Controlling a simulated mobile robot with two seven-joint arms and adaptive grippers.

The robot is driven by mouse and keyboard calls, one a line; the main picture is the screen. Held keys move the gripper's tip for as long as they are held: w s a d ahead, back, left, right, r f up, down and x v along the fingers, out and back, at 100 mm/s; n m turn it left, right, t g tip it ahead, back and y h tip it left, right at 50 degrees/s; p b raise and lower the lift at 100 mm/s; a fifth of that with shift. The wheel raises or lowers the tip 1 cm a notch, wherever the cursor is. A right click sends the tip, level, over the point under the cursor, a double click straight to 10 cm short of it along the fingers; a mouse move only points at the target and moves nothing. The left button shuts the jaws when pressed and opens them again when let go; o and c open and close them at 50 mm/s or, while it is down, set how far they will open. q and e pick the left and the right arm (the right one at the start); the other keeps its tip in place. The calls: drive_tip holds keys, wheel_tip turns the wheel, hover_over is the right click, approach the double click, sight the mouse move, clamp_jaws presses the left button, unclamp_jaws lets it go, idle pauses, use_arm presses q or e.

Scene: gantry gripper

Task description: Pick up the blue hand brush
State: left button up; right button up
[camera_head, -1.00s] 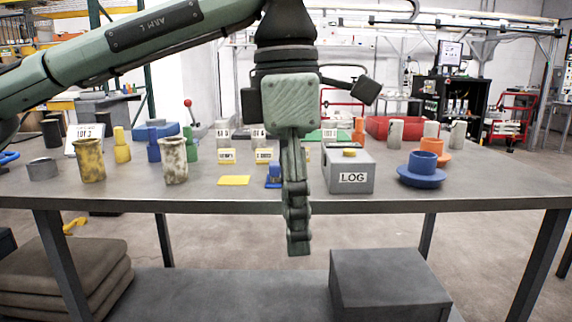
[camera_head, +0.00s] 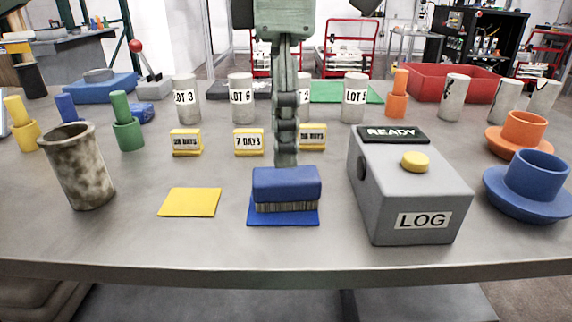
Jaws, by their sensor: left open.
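The blue hand brush (camera_head: 286,186) lies on a thin blue mat (camera_head: 256,214) near the front middle of the grey table. Its block is on top and its bristles face down. My left gripper (camera_head: 286,158) hangs down from the top of the picture, with its fingers just behind the brush. The fingers are seen edge-on, and their tips are partly hidden by the brush block. The gripper is open, and nothing shows between its fingers. I cannot tell whether it touches the brush. My right gripper is not in view.
A grey LOG box (camera_head: 408,190) with a yellow button stands close right of the brush. A yellow mat (camera_head: 190,202) and a stained cylinder (camera_head: 78,166) are to the left. Small day signs (camera_head: 248,142) and LOT cylinders (camera_head: 241,97) stand behind. The table's front strip is clear.

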sight(286, 173)
use_arm(q)
drive_tip(key=shift+f, duration=0.5)
wheel_tip(286, 173, down, 6)
drive_tip(key=shift+s+d+r+p, duration=0.1)
drive_tip(key=shift+d+r+p, duration=0.05)
drive_tip(key=shift+r+p, duration=0.15)
drive_tip(key=shift+f, duration=0.5)
drive_tip(key=c, duration=1.3)
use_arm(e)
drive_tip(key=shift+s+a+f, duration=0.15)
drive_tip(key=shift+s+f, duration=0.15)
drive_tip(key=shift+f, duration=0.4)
use_arm(q)
drive_tip(key=shift+r, duration=0.15)
wheel_tip(286, 173, up, 4)
drive_tip(key=a+r+b, duration=0.1)
drive_tip(key=a+r, duration=0.5)
drive_tip(key=a, duration=0.5)
drive_tip(key=shift+s+a+r, duration=0.2)
drive_tip(key=shift+a+r, duration=0.15)
drive_tip(key=shift+r, duration=0.05)
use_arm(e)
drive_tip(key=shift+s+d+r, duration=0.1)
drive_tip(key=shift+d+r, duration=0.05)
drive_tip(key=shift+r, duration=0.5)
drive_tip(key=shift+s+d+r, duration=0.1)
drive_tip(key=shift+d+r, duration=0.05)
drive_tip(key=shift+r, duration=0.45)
